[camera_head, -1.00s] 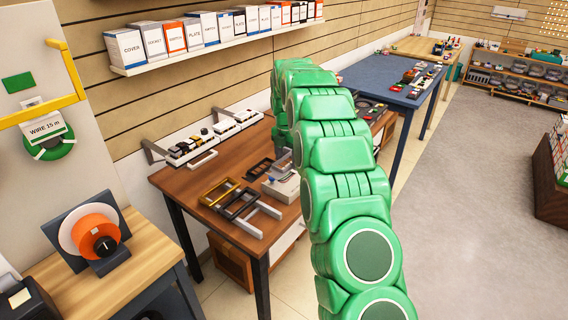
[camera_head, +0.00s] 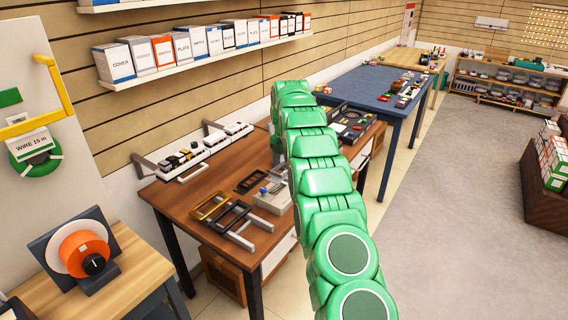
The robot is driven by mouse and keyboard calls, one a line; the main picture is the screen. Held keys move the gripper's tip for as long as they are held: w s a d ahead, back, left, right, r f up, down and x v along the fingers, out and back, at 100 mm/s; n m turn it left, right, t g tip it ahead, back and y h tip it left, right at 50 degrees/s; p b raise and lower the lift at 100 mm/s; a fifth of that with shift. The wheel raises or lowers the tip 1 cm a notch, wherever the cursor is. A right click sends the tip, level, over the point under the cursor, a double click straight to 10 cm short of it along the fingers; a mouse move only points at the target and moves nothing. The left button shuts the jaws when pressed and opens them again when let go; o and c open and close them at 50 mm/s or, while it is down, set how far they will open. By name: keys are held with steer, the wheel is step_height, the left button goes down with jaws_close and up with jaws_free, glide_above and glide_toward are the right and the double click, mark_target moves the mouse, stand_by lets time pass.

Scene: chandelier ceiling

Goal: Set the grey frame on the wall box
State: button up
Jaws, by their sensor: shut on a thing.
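My green arm rises from the lower right, bends over the brown table and drops behind its own links. My gripper is hidden behind the arm, so I cannot see what it holds. Grey pieces (camera_head: 241,242) lie at the table's front edge, beside a black frame (camera_head: 233,216); I cannot tell whether they form one frame. A gold frame (camera_head: 209,206) lies to the left of the black one. A pale box (camera_head: 271,199) with small controls on top stands right of the frames, partly covered by my arm. I cannot tell which thing is the wall box.
A shelf of boxes (camera_head: 193,48) hangs above. A bench with an orange reel (camera_head: 84,252) is at left. Grey floor (camera_head: 450,220) is clear at right.

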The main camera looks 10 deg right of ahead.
glide_above(285, 190)
steer(key=shift+a+f, duration=0.1)
steer(key=shift+f, duration=3.2)
steer(key=shift+f, duration=1.45)
stand_by(0.4)
steer(key=o, duration=1.1)
steer(key=shift+r, duration=0.1)
steer(key=shift+r, duration=2.9)
